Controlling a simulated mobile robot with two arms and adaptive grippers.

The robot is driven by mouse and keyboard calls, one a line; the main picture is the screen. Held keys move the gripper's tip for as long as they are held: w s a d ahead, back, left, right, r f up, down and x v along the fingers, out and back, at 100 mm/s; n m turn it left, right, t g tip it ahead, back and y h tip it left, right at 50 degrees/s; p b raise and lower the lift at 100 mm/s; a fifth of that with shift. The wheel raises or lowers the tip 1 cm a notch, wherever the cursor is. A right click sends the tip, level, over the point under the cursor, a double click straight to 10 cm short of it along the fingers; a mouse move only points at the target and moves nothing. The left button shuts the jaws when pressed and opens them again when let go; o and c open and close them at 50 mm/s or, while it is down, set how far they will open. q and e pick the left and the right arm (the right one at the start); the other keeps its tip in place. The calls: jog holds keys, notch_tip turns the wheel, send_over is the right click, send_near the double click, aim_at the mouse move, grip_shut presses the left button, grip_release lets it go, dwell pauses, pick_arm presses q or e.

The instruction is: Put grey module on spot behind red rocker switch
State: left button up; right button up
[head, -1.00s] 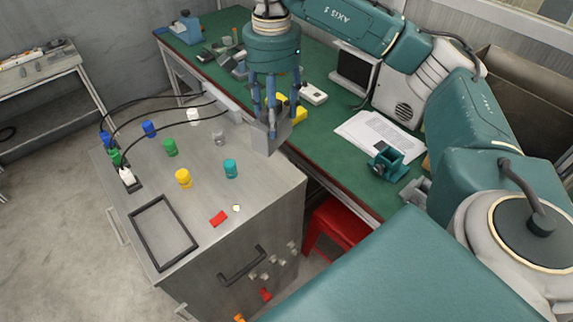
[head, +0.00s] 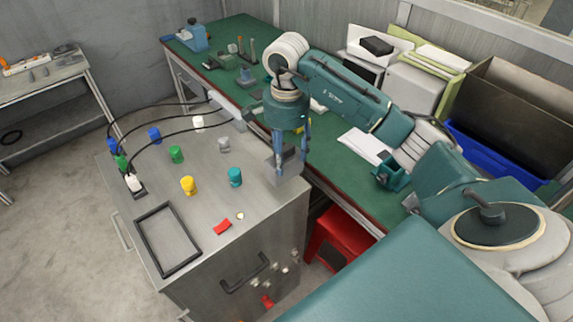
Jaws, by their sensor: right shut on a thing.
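My right gripper (head: 280,170) is over the right-hand edge of the metal cabinet (head: 215,260), pointing down. It is shut on the grey module (head: 288,184), a flat-sided grey block. Whether the module touches the cabinet top cannot be told. The red rocker switch (head: 222,227) lies near the front edge of the cabinet top, left of and nearer than the module. A small white round piece (head: 240,216) is just right of the switch. The teal knob (head: 235,177) stands behind the switch. My left gripper is not in view.
A yellow knob (head: 188,185), a green knob (head: 176,154), a grey knob (head: 223,145) and a black frame (head: 168,240) are on the cabinet top. Black cables arch at its back left. A green workbench (head: 345,178) runs behind; a red stool (head: 343,236) stands at right.

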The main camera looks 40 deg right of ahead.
aim_at(287, 167)
notch_tip(287, 167, down, 4)
jog(key=shift+r+p, duration=0.2)
jog(key=shift+p, duration=0.4)
jog(key=shift+f, duration=0.45)
jog(key=shift+f, duration=0.15)
jog(key=o, duration=1.4)
jog(key=shift+o, duration=0.2)
